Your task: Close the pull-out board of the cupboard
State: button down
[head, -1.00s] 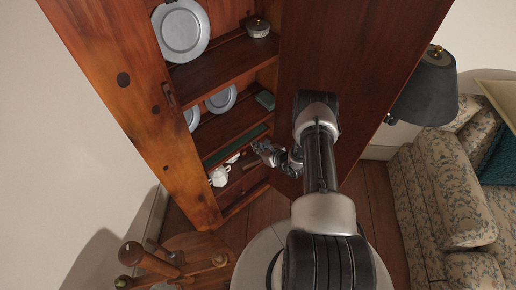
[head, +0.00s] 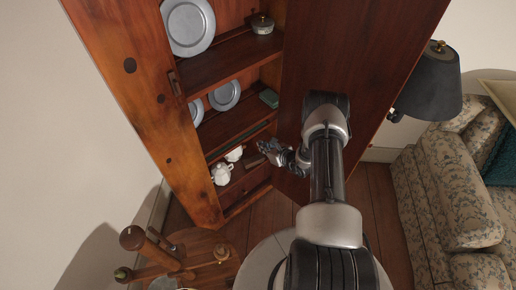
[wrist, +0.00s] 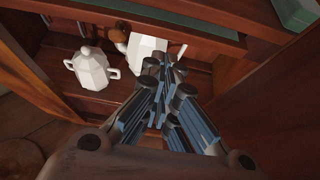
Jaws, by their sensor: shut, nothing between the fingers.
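The wooden cupboard (head: 150,95) stands open in the head view. The pull-out board (head: 238,140) appears as a thin dark-green strip with a wooden edge, below the middle shelf and above the white crockery. In the wrist view, its front edge (wrist: 165,18) seems to run across the top. It looks nearly level with the cupboard front, but I cannot tell whether it is fully in. My gripper (head: 265,146) is shut and empty, just in front of and below the board's right end. In the wrist view, my gripper (wrist: 166,68) points toward the lower compartment; I see no clear contact with the board.
A white lidded pot (wrist: 90,68) and another white vessel (wrist: 145,48) stand below the board. Pewter plates (head: 188,27) and a green box (head: 269,97) are on the shelves above. The open door (head: 345,50) is close on the right. A round wooden table (head: 205,258) stands lower left.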

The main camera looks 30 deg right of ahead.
aim_at(245, 148)
jog(key=p+v, duration=0.2)
jog(key=v, duration=0.6)
jog(key=shift+r, duration=0.35)
jog(key=c, duration=2.3)
grip_release()
jog(key=shift+s+d+p, duration=0.15)
jog(key=shift+s+p, duration=0.15)
jog(key=shift+s, duration=0.05)
jog(key=o, duration=0.4)
jog(key=s+f, duration=0.1)
jog(key=s+a+f+n+t+b, duration=0.1)
jog(key=f+t+y+b, duration=0.1)
jog(key=f, duration=0.1)
jog(key=shift+s+a+f, duration=0.1)
jog(key=shift+s+a, duration=0.3)
jog(key=o, duration=0.4)
jog(key=s+t, duration=0.1)
jog(key=s+a+f+n+t+b, duration=0.1)
jog(key=s+a+t, duration=0.1)
jog(key=s, duration=0.1)
jog(key=shift+a+f+n+b, duration=0.2)
jog(key=shift+f+n+b, duration=0.2)
jog(key=shift+s+a+t+y, duration=0.1)
jog(key=shift+a+t+y, duration=0.05)
jog(key=shift+t+y, duration=0.2)
jog(key=b+x, duration=0.2)
jog(key=x, duration=0.6)
jog(key=b+x, duration=0.2)
jog(key=x, duration=0.7)
jog(key=shift+r, duration=0.2)
